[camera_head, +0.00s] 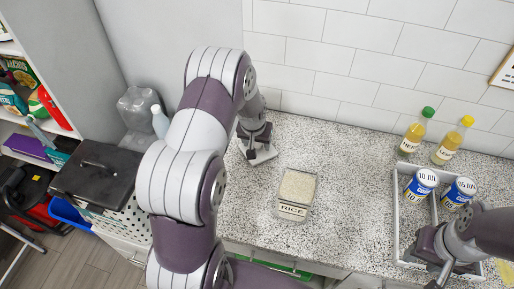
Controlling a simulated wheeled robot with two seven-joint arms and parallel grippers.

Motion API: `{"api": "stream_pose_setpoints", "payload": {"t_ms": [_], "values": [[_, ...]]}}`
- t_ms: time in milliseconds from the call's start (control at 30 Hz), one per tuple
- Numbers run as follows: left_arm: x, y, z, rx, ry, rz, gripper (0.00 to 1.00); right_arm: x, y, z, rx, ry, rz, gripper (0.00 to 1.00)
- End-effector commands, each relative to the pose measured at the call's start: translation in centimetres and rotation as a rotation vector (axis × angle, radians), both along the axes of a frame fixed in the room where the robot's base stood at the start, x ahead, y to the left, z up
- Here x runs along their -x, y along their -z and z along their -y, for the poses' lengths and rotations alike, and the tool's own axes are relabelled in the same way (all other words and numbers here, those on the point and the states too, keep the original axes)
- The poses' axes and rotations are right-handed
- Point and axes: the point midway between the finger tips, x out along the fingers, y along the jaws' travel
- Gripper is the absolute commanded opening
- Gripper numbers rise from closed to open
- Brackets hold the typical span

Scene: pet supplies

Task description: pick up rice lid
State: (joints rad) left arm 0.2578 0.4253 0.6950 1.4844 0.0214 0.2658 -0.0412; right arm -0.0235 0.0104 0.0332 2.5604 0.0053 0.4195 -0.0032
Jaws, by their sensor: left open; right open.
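A clear rice container (297,188) with a RICE label on its front stands on the speckled counter in the middle of the view. Pale grains show through its top. I cannot tell whether a clear lid sits on it, and I make out no separate lid. My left gripper (262,156) is open, low over the counter, behind and to the left of the container and apart from it. My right gripper (447,272) is open at the lower right, over the front part of a grey tray.
The grey tray (398,215) holds two blue-and-white cans (419,184) (459,192). Two yellow bottles (412,133) (452,142) stand behind it near the tiled wall. A dark-lidded bin (97,170) is at left. The counter (350,200) between container and tray is clear.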

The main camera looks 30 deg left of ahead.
Motion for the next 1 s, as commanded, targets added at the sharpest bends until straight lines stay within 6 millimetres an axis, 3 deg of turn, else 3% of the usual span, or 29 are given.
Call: {"api": "stream_pose_setpoints", "payload": {"t_ms": [33,67,233,567,833,1000], "values": [[0.0,0.0,0.0,0.000,0.001,0.000,0.61,0.0,0.0,0.0,0.000,0.000,0.000,0.43],[0.0,0.0,0.0,0.000,0.001,0.000,0.54,0.0,0.0,0.0,0.000,0.000,0.000,0.43],[0.0,0.0,0.0,0.000,0.001,0.000,0.01,0.0,0.0,0.0,0.000,0.000,0.000,0.43],[-0.1,-0.7,0.0,-0.001,0.001,0.003,0.00,0.0,0.2,0.0,0.000,0.000,0.000,0.43],[-0.1,-7.0,0.0,-0.002,0.001,0.006,0.00,0.0,1.5,0.0,0.000,0.000,0.000,0.43],[0.0,-9.6,0.0,0.000,0.000,0.002,0.00,0.0,1.8,0.0,0.000,0.000,0.000,0.43]]}}
